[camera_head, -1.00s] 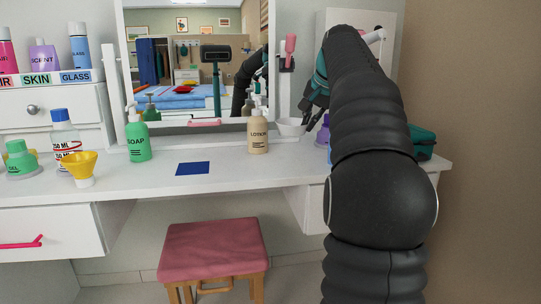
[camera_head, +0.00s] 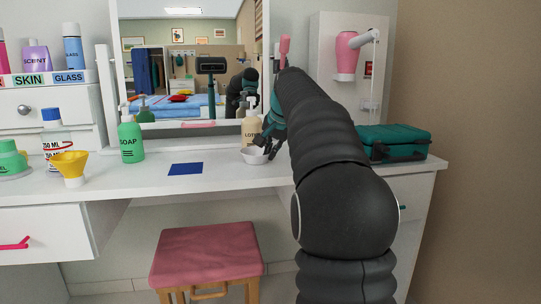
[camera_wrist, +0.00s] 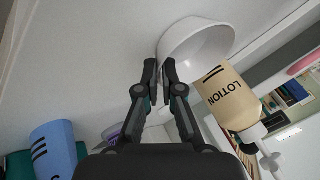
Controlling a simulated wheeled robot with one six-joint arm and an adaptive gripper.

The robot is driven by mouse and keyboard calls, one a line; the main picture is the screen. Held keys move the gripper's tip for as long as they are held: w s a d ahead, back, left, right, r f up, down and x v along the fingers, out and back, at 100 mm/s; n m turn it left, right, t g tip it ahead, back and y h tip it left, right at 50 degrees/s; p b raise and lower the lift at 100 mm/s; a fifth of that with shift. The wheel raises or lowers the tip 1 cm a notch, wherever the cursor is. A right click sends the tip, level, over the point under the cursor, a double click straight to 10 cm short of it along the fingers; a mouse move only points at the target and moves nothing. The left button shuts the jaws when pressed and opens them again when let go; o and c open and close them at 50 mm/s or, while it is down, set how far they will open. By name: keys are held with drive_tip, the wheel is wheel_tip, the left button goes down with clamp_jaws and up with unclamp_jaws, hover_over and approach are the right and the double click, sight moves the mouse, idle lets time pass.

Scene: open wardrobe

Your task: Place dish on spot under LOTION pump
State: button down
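The dish, a small white bowl, shows in the head view (camera_head: 254,157) just in front of the lotion bottle. It also shows in the wrist view (camera_wrist: 200,45). My gripper (camera_head: 268,147) is shut on the near rim of the dish; its fingertips in the wrist view (camera_wrist: 160,72) pinch the wall. Whether the dish touches the tabletop is unclear. The beige LOTION pump bottle (camera_head: 250,126) stands upright behind the dish, partly hidden by my gripper in the head view. In the wrist view the bottle (camera_wrist: 226,92) is right of the fingers.
A dark blue square (camera_head: 186,169) lies on the white tabletop left of the dish. A green SOAP pump bottle (camera_head: 131,140) and a yellow funnel (camera_head: 70,165) stand farther left. A teal case (camera_head: 393,143) is at right, a pink stool (camera_head: 206,254) below.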

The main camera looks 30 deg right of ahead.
drive_tip(key=c, duration=1.3)
unclamp_jaws()
drive_tip(key=shift+s+r, duration=0.1)
drive_tip(key=shift+r, duration=0.15)
drive_tip(key=p+v, duration=0.2)
drive_tip(key=v, duration=0.9)
drive_tip(key=shift+s+r+p, duration=0.25)
drive_tip(key=shift+p, duration=0.15)
drive_tip(key=shift+a, duration=0.1)
